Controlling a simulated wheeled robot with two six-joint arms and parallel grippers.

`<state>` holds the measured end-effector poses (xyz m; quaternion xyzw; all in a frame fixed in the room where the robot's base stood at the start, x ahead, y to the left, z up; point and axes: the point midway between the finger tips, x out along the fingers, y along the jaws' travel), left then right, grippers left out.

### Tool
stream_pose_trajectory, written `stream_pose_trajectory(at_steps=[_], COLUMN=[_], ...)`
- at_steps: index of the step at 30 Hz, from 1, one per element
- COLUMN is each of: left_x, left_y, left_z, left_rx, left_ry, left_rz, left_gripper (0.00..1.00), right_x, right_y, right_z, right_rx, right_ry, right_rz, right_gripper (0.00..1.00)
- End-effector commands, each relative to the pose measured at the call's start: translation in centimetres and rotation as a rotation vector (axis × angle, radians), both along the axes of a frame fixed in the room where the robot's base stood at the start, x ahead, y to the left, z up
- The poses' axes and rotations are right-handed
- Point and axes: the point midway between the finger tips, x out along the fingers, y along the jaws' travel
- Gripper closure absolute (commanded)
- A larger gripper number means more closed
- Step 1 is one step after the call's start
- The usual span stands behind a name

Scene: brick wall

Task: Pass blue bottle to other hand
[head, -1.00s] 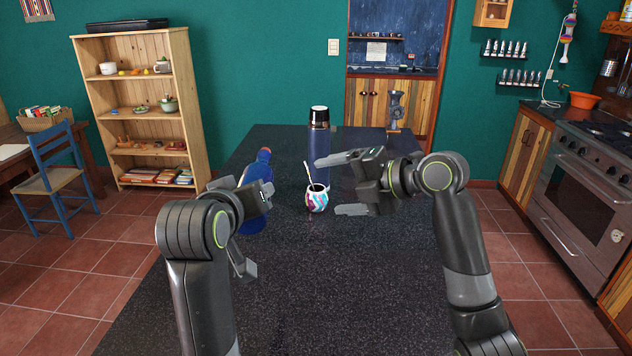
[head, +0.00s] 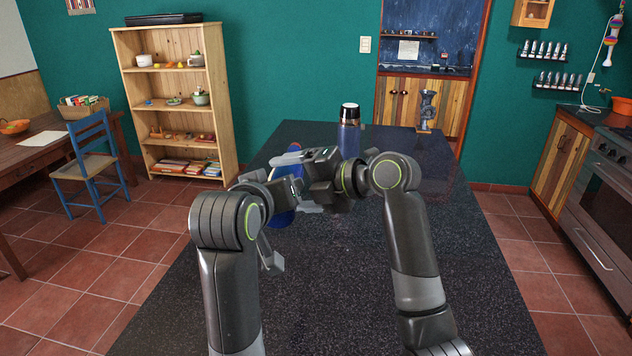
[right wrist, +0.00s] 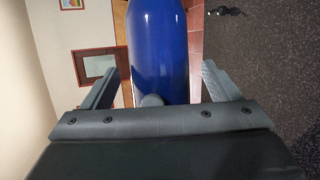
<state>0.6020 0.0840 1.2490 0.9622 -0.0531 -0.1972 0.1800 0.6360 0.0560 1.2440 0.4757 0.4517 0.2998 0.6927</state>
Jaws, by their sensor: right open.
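In the head view, my right gripper (head: 302,182) reaches left across the bottle and is open. My left gripper (head: 283,222) is at the bottle's near side, overlapping it in the picture. Its fingers look apart, but I cannot tell whether they press on the bottle.
A dark blue flask (head: 349,135) with a silver and black top stands on the dark speckled table (head: 385,270), beyond my right gripper. A metal grinder (head: 427,110) is at the back right. The table's right and near parts are clear.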

Motion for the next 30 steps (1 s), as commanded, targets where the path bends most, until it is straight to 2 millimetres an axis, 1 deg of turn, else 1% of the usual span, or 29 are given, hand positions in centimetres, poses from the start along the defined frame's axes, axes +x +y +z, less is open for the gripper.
stream_pose_trajectory(at_steps=[1,4,14,17,30], left_x=[-0.02,-0.01,-0.02,-0.02,-0.01], left_y=[-0.02,-0.02,-0.03,-0.03,0.00], left_z=[0.25,0.24,0.25,0.25,0.26], left_rx=[-0.001,-0.001,-0.001,-0.001,-0.001], left_ry=[-0.007,-0.007,-0.007,-0.007,-0.007], left_rz=[0.000,0.000,0.000,0.000,0.000], left_gripper=[0.92,0.92,0.92,0.92,0.92], right_x=[0.19,0.44,0.58,0.58,0.57], right_y=[0.49,1.02,1.22,1.21,1.18], right_z=[-0.15,-0.34,-0.49,-0.49,-0.52], right_rx=[0.000,0.001,-0.001,-0.001,-0.001], right_ry=[0.001,0.000,0.000,0.000,0.000], right_rz=[0.002,0.001,0.000,0.000,0.000], right_gripper=[0.17,0.17,0.17,0.29,0.87])
